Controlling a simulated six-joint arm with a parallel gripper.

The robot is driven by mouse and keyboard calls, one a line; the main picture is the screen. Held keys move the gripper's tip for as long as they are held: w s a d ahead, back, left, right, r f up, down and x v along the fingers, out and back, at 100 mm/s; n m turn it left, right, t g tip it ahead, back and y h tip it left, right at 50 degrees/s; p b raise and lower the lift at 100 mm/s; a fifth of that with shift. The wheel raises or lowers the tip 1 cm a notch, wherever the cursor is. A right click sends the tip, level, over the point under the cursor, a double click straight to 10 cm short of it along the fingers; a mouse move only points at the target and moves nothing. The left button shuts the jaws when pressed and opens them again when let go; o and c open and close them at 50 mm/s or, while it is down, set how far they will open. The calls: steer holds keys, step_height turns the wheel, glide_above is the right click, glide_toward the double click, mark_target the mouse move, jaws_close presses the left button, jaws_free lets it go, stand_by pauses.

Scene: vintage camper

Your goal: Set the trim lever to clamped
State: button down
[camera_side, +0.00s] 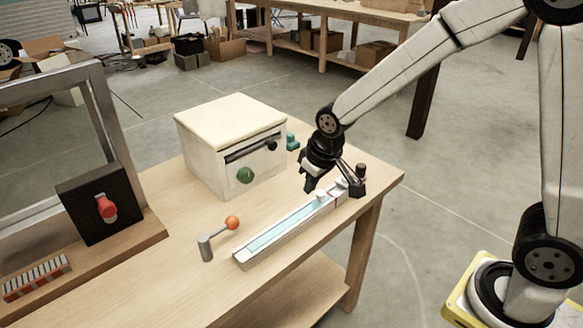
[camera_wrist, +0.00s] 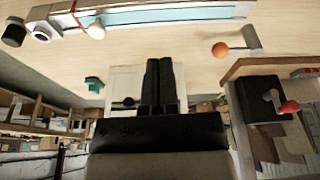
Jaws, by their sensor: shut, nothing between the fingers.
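No label marks the trim lever, so I cannot tell which control it is. A grey lever with an orange ball (camera_side: 232,223) stands on the wooden table, left of a long white track with a blue strip (camera_side: 290,222). The orange ball also shows in the wrist view (camera_wrist: 220,50), upper right. A red handle (camera_side: 106,208) sits on a black panel at the left; it also shows in the wrist view (camera_wrist: 288,107). My gripper (camera_side: 309,184) is shut and empty, above the table near the track's right end, apart from these levers. Its fingers (camera_wrist: 160,65) are together.
A white box (camera_side: 210,150) with a dark handle and green knob stands behind the track. A small teal object (camera_side: 292,142) is beside it. A black knob (camera_side: 361,170) is at the track's right end. A striped block (camera_side: 36,278) and metal frame are left. The front-left tabletop is clear.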

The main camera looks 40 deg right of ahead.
steer(key=w+a+n, duration=0.1)
steer(key=w+a, duration=1.2)
steer(key=w, duration=0.3)
steer(key=shift+t+y, duration=0.3)
steer(key=shift+t, duration=0.1)
steer(key=shift+w+f, duration=0.1)
steer(key=shift+f, duration=0.05)
steer(key=x, duration=0.9)
steer(key=shift+w+f, duration=0.1)
steer(key=shift+f, duration=0.3)
steer(key=shift+s+d+f, duration=0.15)
steer(key=shift+s, duration=0.8)
steer(key=shift+s+d+f, duration=0.15)
steer(key=shift+s+f, duration=0.05)
steer(key=shift+s, duration=0.75)
